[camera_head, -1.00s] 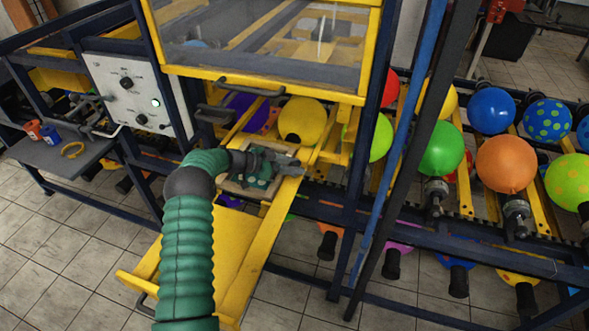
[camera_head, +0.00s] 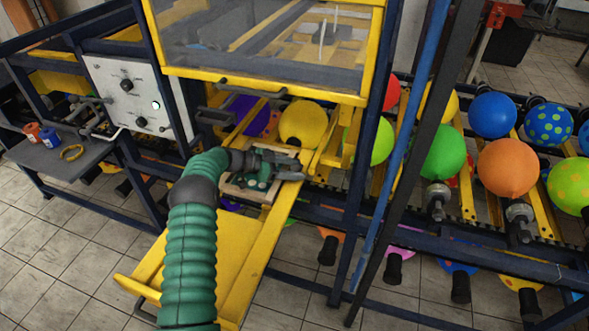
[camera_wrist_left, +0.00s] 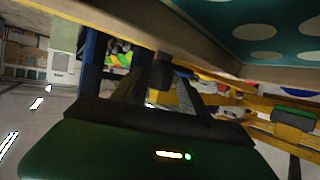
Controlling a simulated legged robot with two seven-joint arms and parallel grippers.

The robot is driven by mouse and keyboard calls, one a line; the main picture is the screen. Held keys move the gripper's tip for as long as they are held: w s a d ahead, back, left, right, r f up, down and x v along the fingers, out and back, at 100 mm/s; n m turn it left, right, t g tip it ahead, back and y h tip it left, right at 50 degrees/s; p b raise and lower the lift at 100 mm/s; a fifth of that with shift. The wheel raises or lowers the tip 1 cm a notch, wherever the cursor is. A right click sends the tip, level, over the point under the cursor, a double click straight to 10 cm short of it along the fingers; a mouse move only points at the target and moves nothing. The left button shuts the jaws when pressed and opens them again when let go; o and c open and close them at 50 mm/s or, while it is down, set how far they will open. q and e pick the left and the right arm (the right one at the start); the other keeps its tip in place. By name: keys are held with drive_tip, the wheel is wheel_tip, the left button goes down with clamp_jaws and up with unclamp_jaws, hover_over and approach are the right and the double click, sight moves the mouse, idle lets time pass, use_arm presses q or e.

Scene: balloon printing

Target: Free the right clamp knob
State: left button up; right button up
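My left gripper (camera_head: 288,166) is at the right edge of a small pale-framed plate holder (camera_head: 237,190) with a teal plate, at the inner end of the yellow slide. In the left wrist view, my left gripper (camera_wrist_left: 158,88) has dark fingers below a pale edge and a teal surface with pale spots (camera_wrist_left: 265,30). A dark rounded piece (camera_wrist_left: 162,72), possibly the clamp knob, shows at the fingertips. I cannot tell whether the fingers are closed on it. In the head view, the knob is not distinguishable beside the gripper. My right gripper is not in view.
The yellow slide (camera_head: 225,250) extends toward me under my left arm. A yellow-framed clear guard (camera_head: 265,40) hangs above, with a yellow balloon (camera_head: 303,122) behind the holder. A control panel (camera_head: 133,95) is left; a dark blue post (camera_head: 362,150) stands right.

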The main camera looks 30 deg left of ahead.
use_arm(q)
drive_tip(key=shift+s+a, duration=0.2)
drive_tip(key=shift+s, duration=0.05)
drive_tip(key=b+v, duration=0.4)
drive_tip(key=v, duration=1.2)
drive_tip(key=shift+b, duration=0.35)
drive_tip(key=shift+r, duration=0.1)
